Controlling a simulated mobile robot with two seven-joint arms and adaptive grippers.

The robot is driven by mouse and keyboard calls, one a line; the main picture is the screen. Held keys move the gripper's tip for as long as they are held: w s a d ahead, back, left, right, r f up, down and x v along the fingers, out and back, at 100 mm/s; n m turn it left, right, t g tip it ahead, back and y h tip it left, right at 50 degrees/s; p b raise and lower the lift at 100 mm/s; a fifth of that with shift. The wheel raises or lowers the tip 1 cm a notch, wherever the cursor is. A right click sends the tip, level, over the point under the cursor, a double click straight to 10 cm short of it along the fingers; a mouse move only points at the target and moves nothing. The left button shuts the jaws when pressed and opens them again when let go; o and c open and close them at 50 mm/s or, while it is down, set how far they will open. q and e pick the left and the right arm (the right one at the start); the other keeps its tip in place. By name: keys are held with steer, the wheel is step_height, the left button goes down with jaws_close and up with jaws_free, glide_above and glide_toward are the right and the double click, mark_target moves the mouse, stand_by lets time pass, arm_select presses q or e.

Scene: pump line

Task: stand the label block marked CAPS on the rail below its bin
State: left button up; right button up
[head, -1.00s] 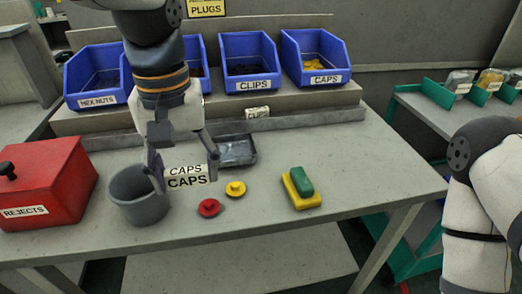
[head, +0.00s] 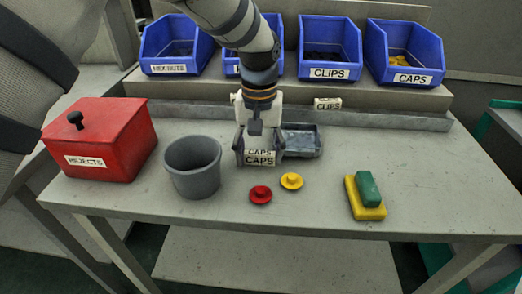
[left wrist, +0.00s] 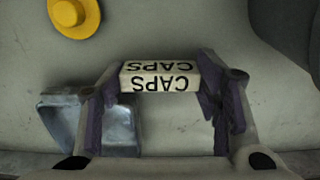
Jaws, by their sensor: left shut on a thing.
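The CAPS label block (head: 260,157) is pale with black lettering on two faces. My left gripper (head: 259,150) is shut on it, in front of the grey tray and right of the grey bucket. In the left wrist view the block (left wrist: 160,76) sits between the fingertips of the gripper (left wrist: 163,72). The blue CAPS bin (head: 402,52) is at the back right. The grey rail (head: 395,120) runs along the table below the bins, and its stretch below the CAPS bin is bare. My right gripper is not in view.
A CLIPS block (head: 327,104) stands on the rail. The grey tray (head: 303,140) lies near the gripper. A bucket (head: 192,167), red REJECTS box (head: 100,139), red knob piece (head: 260,194), yellow knob piece (head: 291,181) and green-and-yellow block pair (head: 366,196) stand on the table.

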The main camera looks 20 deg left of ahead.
arm_select(q)
steer(key=shift+r, duration=0.2)
steer(key=shift+f, duration=0.15)
steer(key=o, duration=0.9)
steer(key=shift+o, duration=0.2)
